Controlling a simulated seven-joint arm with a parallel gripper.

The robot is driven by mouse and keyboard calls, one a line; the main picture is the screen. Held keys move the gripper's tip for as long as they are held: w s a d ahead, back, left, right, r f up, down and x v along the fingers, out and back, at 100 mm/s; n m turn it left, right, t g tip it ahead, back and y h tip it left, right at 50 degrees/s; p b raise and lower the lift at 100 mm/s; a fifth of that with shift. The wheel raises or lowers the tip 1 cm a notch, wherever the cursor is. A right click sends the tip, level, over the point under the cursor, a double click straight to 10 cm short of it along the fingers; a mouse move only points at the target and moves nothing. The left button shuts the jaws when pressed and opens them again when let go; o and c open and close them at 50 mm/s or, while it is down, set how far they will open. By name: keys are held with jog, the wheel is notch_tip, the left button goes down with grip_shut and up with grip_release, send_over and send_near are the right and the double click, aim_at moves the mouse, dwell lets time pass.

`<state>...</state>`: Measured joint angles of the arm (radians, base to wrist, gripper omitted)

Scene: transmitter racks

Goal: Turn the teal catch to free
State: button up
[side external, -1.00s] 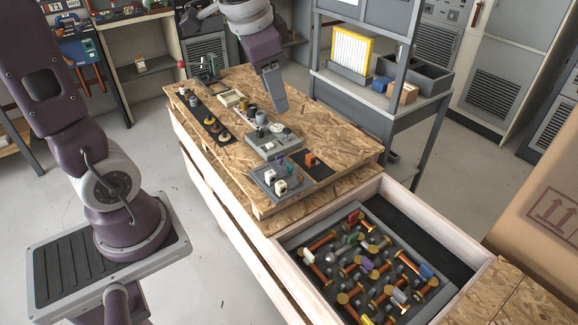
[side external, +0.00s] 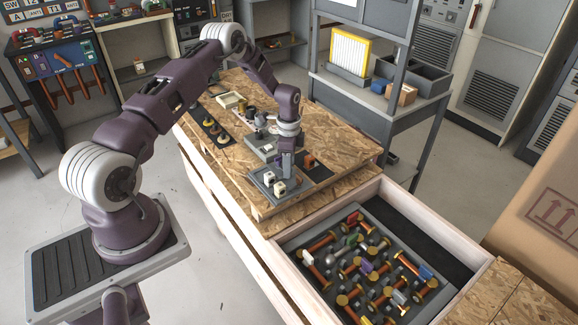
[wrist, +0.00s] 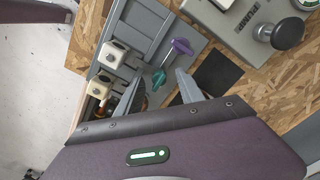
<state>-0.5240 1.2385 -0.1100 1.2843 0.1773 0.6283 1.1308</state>
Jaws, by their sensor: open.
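The teal catch (wrist: 158,77) is a small knob-like lever on a grey panel (wrist: 150,20) in the wrist view. My gripper (wrist: 159,84) is open, with one finger to each side of the teal catch in the picture; I see no clear contact. A purple catch (wrist: 181,46) sits beside it, its stem pointing down-left. In the side external view my gripper (side external: 286,172) points down over the panel (side external: 260,183) and hides the teal catch.
A grey instrument box with a black knob (wrist: 289,33) is close on the right. A dark mat (wrist: 217,73) and an orange block (side external: 310,160) lie beside the panel. An open drawer (side external: 438,225) of copper-coloured parts is in front.

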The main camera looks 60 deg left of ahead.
jog(key=shift+f, duration=0.35)
grip_shut()
jog(key=shift+a+n, duration=0.1)
jog(key=shift+n, duration=0.2)
jog(key=n, duration=0.4)
jog(key=shift+a+r+n, duration=0.1)
jog(key=shift+n, duration=0.3)
jog(key=n, duration=1.1)
jog(key=shift+s, duration=0.1)
jog(key=shift+s+n, duration=0.1)
jog(key=shift+n, duration=0.6)
jog(key=shift+s, duration=0.1)
